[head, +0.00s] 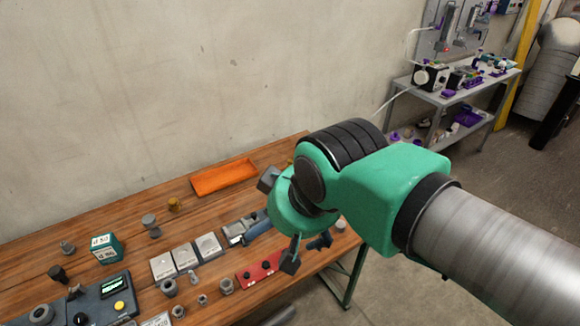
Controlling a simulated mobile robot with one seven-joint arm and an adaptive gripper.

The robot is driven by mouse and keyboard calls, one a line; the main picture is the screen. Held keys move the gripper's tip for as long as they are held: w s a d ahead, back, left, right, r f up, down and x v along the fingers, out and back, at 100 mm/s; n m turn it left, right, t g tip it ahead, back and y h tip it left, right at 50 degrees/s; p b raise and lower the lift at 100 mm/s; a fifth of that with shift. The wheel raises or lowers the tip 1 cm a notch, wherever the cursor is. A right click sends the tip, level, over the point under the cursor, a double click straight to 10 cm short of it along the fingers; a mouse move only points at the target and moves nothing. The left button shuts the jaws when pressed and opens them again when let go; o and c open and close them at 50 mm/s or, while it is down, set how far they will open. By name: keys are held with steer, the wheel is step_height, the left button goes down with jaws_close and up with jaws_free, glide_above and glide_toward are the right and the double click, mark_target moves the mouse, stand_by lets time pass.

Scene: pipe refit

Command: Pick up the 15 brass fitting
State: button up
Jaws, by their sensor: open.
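A small brass-coloured fitting (175,204) stands on the wooden workbench, left of the orange tray. No number can be read on it. My gripper (278,221) is over the right part of the bench, to the right of the fitting and apart from it. Its dark fingers are spread wide and nothing shows between them. A small yellowish spot shows just behind my gripper, mostly hidden, and I cannot tell what it is.
The orange tray (224,177) lies at the back of the workbench (120,223). Grey fittings, a green box (106,248), pale square plates (185,257), a red box (258,270) and a dark device with a display (100,302) crowd the front and left. A wall stands behind.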

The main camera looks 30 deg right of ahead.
stand_by(0.3)
steer(key=c, duration=1.3)
